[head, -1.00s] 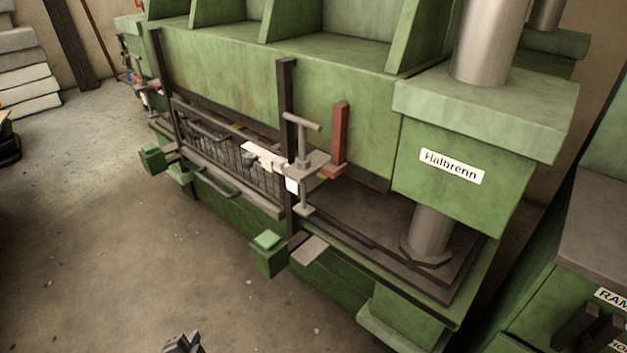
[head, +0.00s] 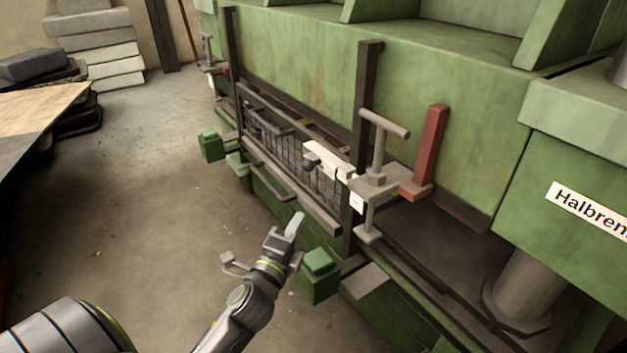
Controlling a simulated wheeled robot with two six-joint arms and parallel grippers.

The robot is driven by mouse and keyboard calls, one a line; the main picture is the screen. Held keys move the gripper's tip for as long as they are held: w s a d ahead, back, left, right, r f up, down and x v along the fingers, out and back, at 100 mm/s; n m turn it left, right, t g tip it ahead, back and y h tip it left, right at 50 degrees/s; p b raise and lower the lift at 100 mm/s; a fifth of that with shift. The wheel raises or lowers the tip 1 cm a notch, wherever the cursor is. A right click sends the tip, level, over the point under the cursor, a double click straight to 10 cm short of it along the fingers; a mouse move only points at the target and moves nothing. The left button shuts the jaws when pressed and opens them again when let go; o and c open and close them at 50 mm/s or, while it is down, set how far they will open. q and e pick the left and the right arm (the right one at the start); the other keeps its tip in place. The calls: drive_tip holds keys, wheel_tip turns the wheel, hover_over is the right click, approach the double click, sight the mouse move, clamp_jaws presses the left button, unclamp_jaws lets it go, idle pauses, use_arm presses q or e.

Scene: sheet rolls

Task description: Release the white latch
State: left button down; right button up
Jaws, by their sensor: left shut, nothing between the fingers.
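The white latch (head: 328,159) sits at the upper right of the dark mesh guard (head: 285,165), beside the right upright post (head: 362,110) of the green press. My left gripper (head: 298,222) is shut and empty, in front of and below the guard. It is apart from the latch, which is above and slightly right of it in the picture. My right gripper is not in view.
A grey T-handle clamp (head: 378,150) and a red upright bar (head: 430,150) stand just right of the latch. A green box (head: 319,275) juts out close to my left gripper. Stacked slabs (head: 95,45) stand at the back left; the floor between is open.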

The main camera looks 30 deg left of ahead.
use_arm(q)
drive_tip(key=a+b+x, duration=0.1)
drive_tip(key=a+x, duration=0.1)
drive_tip(key=x, duration=1.1)
drive_tip(key=shift+s+a, duration=0.3)
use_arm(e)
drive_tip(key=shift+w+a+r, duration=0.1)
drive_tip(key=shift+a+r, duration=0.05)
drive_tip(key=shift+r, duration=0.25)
use_arm(q)
drive_tip(key=shift+r, duration=0.1)
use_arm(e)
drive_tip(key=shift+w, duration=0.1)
